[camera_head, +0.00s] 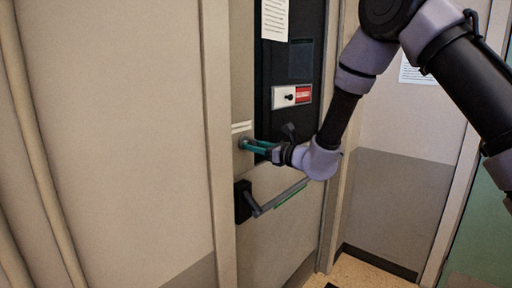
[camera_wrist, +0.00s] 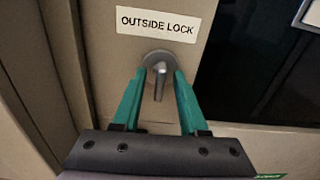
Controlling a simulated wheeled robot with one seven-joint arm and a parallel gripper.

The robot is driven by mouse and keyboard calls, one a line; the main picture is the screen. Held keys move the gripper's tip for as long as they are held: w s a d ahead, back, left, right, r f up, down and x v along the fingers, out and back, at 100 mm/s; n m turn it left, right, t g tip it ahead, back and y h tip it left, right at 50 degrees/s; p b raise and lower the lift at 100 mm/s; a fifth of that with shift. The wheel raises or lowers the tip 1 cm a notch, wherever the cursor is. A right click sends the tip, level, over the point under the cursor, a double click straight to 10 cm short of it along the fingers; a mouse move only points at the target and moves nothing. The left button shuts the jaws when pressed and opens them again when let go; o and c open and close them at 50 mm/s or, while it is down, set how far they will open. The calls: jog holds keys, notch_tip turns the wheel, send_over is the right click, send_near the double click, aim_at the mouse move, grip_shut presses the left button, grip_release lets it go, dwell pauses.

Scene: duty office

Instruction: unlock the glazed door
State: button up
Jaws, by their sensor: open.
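The glazed door (camera_head: 241,80) stands shut on the left, with a dark glass panel (camera_head: 290,60). In the wrist view a grey metal thumb-turn lock (camera_wrist: 158,72) sits on the door under a label reading "OUTSIDE LOCK" (camera_wrist: 156,25). Its lever points down. My gripper (camera_wrist: 160,80) is open, with one teal finger on each side of the lever. I cannot tell whether either finger touches it. In the head view my gripper (camera_head: 246,145) reaches the door at the lock, which the fingers mostly hide.
A push bar (camera_head: 275,200) with a black end housing crosses the door below my gripper. A small white and red sign plate (camera_head: 291,96) and a paper notice (camera_head: 274,20) are on the glass. A grey-and-beige wall (camera_head: 395,190) stands to the right.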

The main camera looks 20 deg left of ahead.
jog(key=v, duration=0.8)
jog(key=shift+d, duration=0.25)
jog(key=shift+s+r, duration=0.1)
jog(key=shift+s, duration=0.05)
jog(key=s+d+r+n+g+h, duration=0.1)
jog(key=s+d+r+n+g, duration=0.75)
jog(key=r, duration=0.45)
jog(key=s+d+r+n+t+h, duration=0.1)
jog(key=s+d+n+t+h, duration=0.2)
jog(key=d, duration=0.8)
jog(key=s+d+n+t+h, duration=0.2)
jog(key=d+h, duration=0.4)
jog(key=d, duration=0.5)
jog(key=s+d+r+n+t+h, duration=0.1)
jog(key=s+d+n+t+h, duration=0.2)
jog(key=d, duration=0.8)
jog(key=shift+s+d+r+n+t+h, duration=0.3)
jog(key=shift+d+n+t+h, duration=0.15)
jog(key=shift+n+h, duration=0.3)
